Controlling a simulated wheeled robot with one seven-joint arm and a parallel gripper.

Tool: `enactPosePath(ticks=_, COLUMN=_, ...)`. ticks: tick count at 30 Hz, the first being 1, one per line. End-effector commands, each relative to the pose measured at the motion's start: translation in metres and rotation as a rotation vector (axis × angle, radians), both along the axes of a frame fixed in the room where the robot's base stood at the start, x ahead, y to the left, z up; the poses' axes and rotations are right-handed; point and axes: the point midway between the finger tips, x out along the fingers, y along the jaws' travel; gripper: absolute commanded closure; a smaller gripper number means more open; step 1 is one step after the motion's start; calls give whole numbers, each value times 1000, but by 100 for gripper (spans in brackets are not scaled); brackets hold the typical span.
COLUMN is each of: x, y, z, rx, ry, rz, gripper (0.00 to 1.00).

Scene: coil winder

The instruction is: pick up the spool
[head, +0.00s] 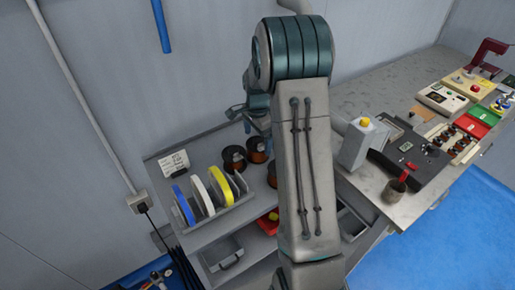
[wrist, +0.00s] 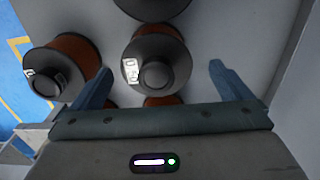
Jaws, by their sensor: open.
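Several dark-flanged spools of copper wire stand on the grey shelf top. In the head view, one spool (head: 234,158) and another spool (head: 257,149) show left of my arm, with a third partly hidden behind it. In the wrist view, a spool with a white label (wrist: 155,72) lies between the fingers of my open gripper (wrist: 160,67), apart from both. A second spool (wrist: 60,70) is outside the left finger. A dark flange (wrist: 152,5) shows at the top edge, and copper windings (wrist: 162,101) show just above the gripper body. The head view shows my gripper partly, behind my arm.
A rack with blue (head: 183,205), white (head: 202,196) and yellow (head: 221,186) rolls stands left of the spools, near a written card (head: 173,162). A grey bin (head: 222,255) sits lower. The workbench (head: 375,90) at right carries a grey box (head: 358,143) and other devices. A wall stands behind.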

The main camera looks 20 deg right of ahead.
Motion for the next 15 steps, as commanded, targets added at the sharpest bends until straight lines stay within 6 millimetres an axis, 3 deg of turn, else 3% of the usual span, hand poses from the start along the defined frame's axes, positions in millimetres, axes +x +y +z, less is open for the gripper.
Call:
enactPosePath(ticks=7, x=-5, y=1, z=-34, rx=0, ry=4, rz=0, gripper=2)
enactPosePath(ticks=15, x=-4, y=1, z=-41, rx=1, ry=1, rz=0, gripper=2)
